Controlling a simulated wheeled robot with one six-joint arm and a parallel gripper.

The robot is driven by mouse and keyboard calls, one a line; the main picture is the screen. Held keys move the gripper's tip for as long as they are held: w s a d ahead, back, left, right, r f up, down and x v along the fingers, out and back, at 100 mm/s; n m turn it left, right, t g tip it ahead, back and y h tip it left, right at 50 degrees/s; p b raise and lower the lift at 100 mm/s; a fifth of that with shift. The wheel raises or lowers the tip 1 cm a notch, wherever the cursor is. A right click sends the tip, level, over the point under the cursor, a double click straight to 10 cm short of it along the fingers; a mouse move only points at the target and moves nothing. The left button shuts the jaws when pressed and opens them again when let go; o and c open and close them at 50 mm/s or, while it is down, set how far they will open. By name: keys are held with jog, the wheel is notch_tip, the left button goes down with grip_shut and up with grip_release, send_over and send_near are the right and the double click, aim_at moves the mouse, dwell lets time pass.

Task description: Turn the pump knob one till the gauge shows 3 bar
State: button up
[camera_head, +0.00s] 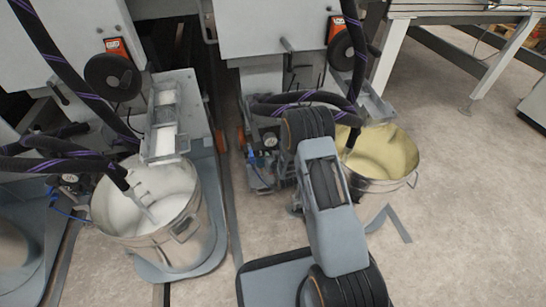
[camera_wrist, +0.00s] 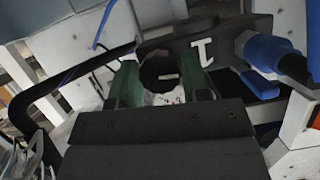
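A round black knob (camera_wrist: 150,72) on a dark plate (camera_wrist: 225,52) with a white mark like a 1 shows in the wrist view. My gripper (camera_wrist: 162,70) has its two green fingers on either side of this knob. They look apart from it, though the contact is hard to judge. A pale dial-like face (camera_wrist: 167,98) shows partly between the fingers; my gripper body covers its lower part and I cannot read it. In the head view a small round gauge (camera_head: 270,140) sits on the pump left of my arm, too small to read. My gripper is hidden there behind my arm.
Blue hose fittings (camera_wrist: 270,55) stick out right of the plate, and a black curved bar (camera_wrist: 60,85) runs at left. In the head view a steel bucket of white liquid (camera_head: 120,215) stands left and a yellowish bucket (camera_head: 395,155) right. Black hoses (camera_head: 300,98) cross near my arm.

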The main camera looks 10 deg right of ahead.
jog(key=c, duration=0.5)
jog(key=shift+n+h, duration=0.4)
jog(key=o, duration=0.9)
jog(key=shift+o, duration=0.2)
jog(key=p+v, duration=0.5)
jog(key=v, duration=0.9)
jog(key=shift+w+r, duration=0.1)
jog(key=shift+w, duration=0.05)
